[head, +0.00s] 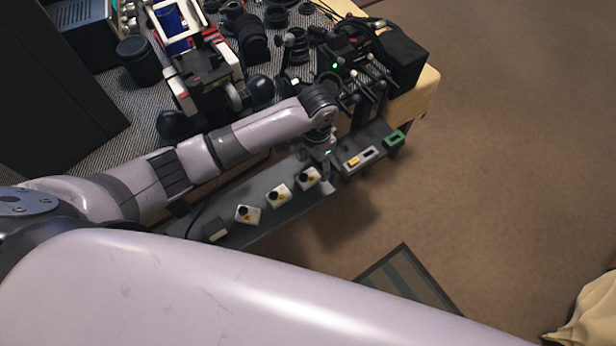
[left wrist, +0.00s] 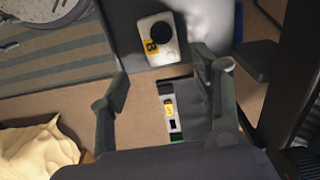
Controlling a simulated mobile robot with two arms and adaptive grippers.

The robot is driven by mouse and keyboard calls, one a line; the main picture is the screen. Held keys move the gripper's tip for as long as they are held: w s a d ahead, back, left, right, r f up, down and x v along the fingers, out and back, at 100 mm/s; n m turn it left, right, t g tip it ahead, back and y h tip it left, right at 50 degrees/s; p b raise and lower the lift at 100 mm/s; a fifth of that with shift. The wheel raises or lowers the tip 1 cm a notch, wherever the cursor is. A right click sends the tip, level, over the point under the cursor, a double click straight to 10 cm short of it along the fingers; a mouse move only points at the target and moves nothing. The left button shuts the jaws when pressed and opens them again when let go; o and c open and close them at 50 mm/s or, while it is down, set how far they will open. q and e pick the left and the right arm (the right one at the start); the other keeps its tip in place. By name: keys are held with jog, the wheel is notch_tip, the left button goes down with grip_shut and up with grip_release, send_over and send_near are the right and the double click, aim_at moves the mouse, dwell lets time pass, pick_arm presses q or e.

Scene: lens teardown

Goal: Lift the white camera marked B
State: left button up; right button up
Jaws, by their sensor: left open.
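The white camera marked B (left wrist: 158,38) shows in the left wrist view, with a black round lens and a yellow label with a dark B. It lies on a dark grey shelf, just beyond my left gripper (left wrist: 161,68), whose two fingers are spread and empty. In the head view three white cameras lie in a row; the one nearest my left gripper (head: 322,160) appears to be the B camera (head: 308,178), though its label is too small to read there. The gripper is above and beside it. My right gripper is not in view.
Two other white cameras (head: 279,195) (head: 247,214) lie left along the grey shelf (head: 262,232). A grey piece with a yellow part (head: 360,158) and a green frame (head: 394,138) lie right. The crowded table (head: 427,88) stands behind; carpet (head: 500,150) is open at right.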

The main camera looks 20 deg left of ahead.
aim_at(312, 174)
pick_arm(q)
jog(key=f, duration=0.4)
jog(key=shift+s+a, duration=0.15)
jog(key=shift+a, duration=0.25)
jog(key=shift+f, duration=0.25)
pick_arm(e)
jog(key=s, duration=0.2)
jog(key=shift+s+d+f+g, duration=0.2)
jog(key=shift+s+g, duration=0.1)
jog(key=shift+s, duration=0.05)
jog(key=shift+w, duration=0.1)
pick_arm(q)
jog(key=c, duration=1.3)
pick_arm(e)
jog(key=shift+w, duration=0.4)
pick_arm(q)
jog(key=shift+r, duration=0.15)
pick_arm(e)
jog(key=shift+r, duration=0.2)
